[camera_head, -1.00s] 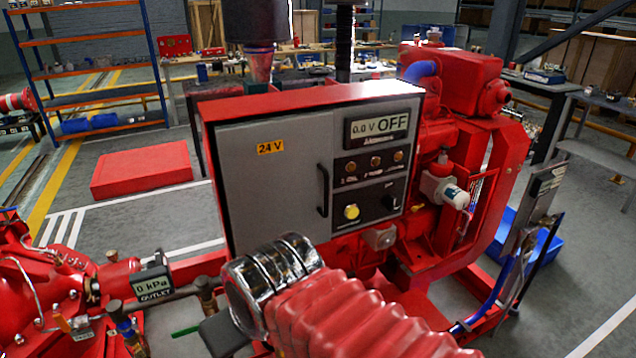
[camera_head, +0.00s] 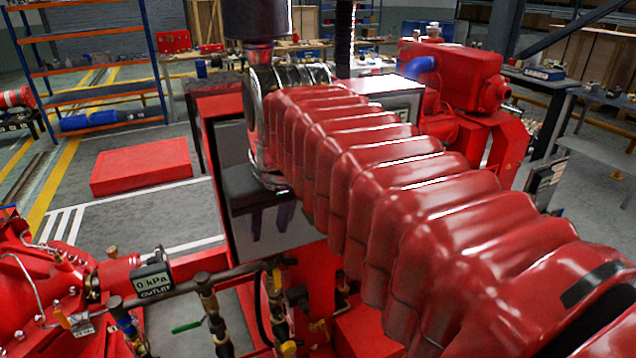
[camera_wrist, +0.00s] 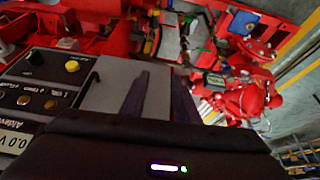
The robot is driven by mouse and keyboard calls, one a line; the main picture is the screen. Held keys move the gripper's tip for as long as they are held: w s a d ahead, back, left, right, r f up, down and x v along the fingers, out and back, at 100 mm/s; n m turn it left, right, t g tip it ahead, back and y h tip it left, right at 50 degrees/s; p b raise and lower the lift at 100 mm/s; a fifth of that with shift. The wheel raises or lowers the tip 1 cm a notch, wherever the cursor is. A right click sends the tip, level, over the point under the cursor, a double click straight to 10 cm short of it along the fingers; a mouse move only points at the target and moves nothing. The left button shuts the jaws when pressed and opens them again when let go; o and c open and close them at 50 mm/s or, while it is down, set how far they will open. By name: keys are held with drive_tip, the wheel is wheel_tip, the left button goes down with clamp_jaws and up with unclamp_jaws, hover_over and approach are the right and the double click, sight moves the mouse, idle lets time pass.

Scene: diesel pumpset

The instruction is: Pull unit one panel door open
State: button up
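The unit one panel door (camera_head: 227,150) is the grey left part of the red control cabinet, mostly behind my arm in the head view. It looks closed. In the wrist view the grey door (camera_wrist: 112,83) lies under my fingers, and its black handle (camera_wrist: 87,90) is left of the left finger, not between the fingers. The handle is hidden in the head view. My gripper (camera_head: 269,230) points down in front of the door, and its two dark fingers also show in the wrist view (camera_wrist: 160,78). They are apart with nothing seen between them.
The instrument panel (camera_wrist: 38,90) with knobs, a yellow button and a display is beside the handle. Pipes and an outlet gauge (camera_head: 152,282) are low and left of the cabinet. A red block (camera_head: 142,167) lies on the floor at left, with open floor around it.

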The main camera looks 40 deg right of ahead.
drive_tip(key=d+r+m+g, duration=0.1)
drive_tip(key=d+r+m, duration=0.1)
drive_tip(key=d+r, duration=0.8)
drive_tip(key=d, duration=0.4)
drive_tip(key=shift+d+r+m+h, duration=0.25)
drive_tip(key=shift+r+m+h, duration=0.1)
drive_tip(key=shift+m+h, duration=0.05)
drive_tip(key=shift+w+f, duration=0.1)
drive_tip(key=shift+f, duration=0.05)
drive_tip(key=x, duration=1.3)
drive_tip(key=shift+w+d+f, duration=0.15)
drive_tip(key=shift+w+f, duration=0.05)
clamp_jaws()
